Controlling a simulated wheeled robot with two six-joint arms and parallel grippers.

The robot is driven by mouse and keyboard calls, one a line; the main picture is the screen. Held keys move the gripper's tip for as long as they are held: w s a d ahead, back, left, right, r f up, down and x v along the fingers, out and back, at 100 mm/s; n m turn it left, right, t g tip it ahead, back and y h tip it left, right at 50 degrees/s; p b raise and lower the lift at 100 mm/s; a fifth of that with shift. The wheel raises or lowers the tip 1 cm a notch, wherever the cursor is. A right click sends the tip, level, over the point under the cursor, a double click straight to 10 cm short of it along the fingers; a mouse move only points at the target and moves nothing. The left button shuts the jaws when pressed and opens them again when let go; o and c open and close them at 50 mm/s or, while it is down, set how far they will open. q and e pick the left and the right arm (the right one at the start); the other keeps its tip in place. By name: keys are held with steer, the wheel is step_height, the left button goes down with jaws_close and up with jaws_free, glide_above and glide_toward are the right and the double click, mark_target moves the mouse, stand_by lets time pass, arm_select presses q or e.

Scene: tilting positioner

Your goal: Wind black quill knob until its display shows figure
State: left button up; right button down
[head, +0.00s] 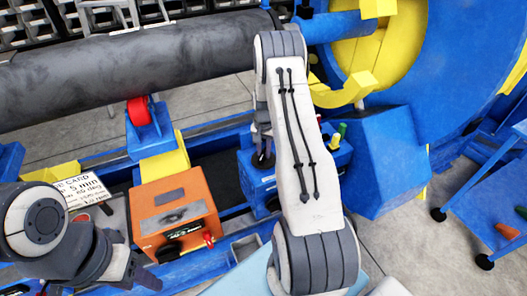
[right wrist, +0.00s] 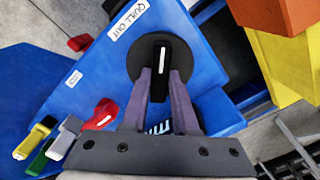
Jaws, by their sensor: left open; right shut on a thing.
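The black quill knob (right wrist: 150,52), with a white pointer line, sits on a blue control box under a label reading "QUILL OUT". My right gripper (right wrist: 160,80) is shut on this knob, one finger on each side. In the head view my right gripper (head: 263,150) reaches down to the blue box (head: 258,182) in the middle. Part of a display or printed panel (right wrist: 158,127) shows between the fingers, but its figure cannot be read. My left gripper (head: 134,262) is open at the lower left, away from the knob and beside an orange box.
The orange box (head: 170,195) has a grey panel, black knob and red lever. A red knob (right wrist: 101,114) and several coloured levers (right wrist: 45,140) are near my right gripper. A white card (head: 85,188) stands left. A large grey pipe (head: 150,55) crosses behind; a blue-yellow wheel (head: 400,50) stands right.

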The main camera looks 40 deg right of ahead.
stand_by(0.3)
steer(key=c, duration=0.7)
jaws_free()
steer(key=shift+r, duration=0.1)
step_height(320, 180, up, 10)
steer(key=shift+r+b, duration=0.15)
steer(key=shift+b, duration=0.3)
